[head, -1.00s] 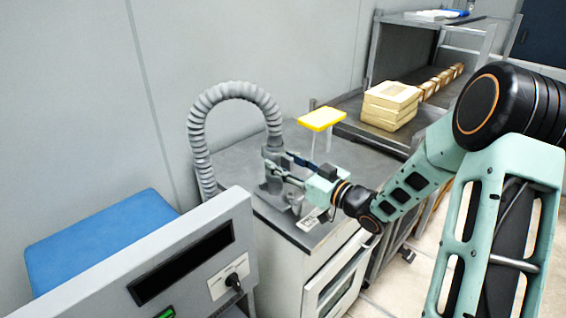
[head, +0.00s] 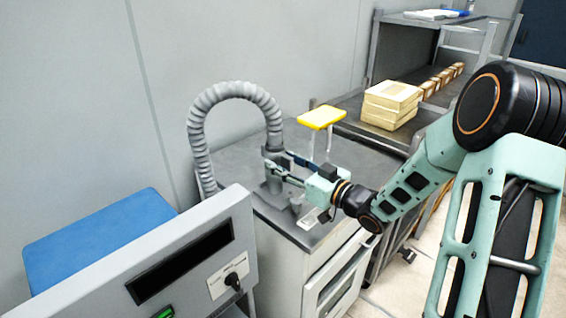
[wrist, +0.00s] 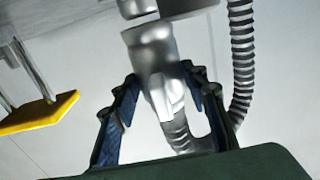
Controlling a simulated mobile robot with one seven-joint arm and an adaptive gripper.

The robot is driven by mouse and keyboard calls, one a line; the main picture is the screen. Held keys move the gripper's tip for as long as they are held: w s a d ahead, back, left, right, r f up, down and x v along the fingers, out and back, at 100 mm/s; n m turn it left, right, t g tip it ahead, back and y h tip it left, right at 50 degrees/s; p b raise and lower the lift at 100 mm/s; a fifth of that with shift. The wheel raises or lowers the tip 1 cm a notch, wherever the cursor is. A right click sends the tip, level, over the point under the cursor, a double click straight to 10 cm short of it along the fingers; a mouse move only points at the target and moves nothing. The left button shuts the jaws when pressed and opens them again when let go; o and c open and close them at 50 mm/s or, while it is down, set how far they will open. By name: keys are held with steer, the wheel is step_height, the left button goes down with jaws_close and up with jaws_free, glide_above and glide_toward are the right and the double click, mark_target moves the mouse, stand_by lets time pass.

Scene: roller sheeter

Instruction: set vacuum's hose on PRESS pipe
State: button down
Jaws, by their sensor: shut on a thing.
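The grey corrugated hose (head: 197,128) rises behind the worktop, arches over and comes down to a smooth grey end (head: 274,150). My gripper (head: 279,160) is shut on this end. In the wrist view, my gripper's dark blue fingers (wrist: 162,90) sit on both sides of the smooth end (wrist: 153,48), and the ribbed hose (wrist: 242,50) curves away at right. Grey pipe fittings (head: 272,187) stand on the worktop directly below the held end. I cannot tell whether the end touches them or sits on a pipe. The pipe labels are too small to read.
A yellow-topped stand (head: 321,117) is just right of my gripper. A grey control panel (head: 190,262) with a knob is in front, and a blue-topped box (head: 95,235) is at left. Stacked cream boxes (head: 390,104) stand on a shelf at right. The worktop (head: 235,165) has free room behind.

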mark_target(281, 147)
steer(key=shift+f, duration=0.1)
steer(key=shift+f+b, duration=0.35)
steer(key=shift+b, duration=0.15)
steer(key=shift+f+b, duration=0.3)
steer(key=shift+f, duration=0.05)
steer(key=shift+f+b, duration=0.35)
steer(key=shift+f, duration=0.05)
steer(key=shift+s+f, duration=0.15)
steer(key=shift+f, duration=0.1)
stand_by(0.3)
steer(key=shift+r, duration=0.1)
steer(key=shift+r+p, duration=2.4)
steer(key=shift+r, duration=1.2)
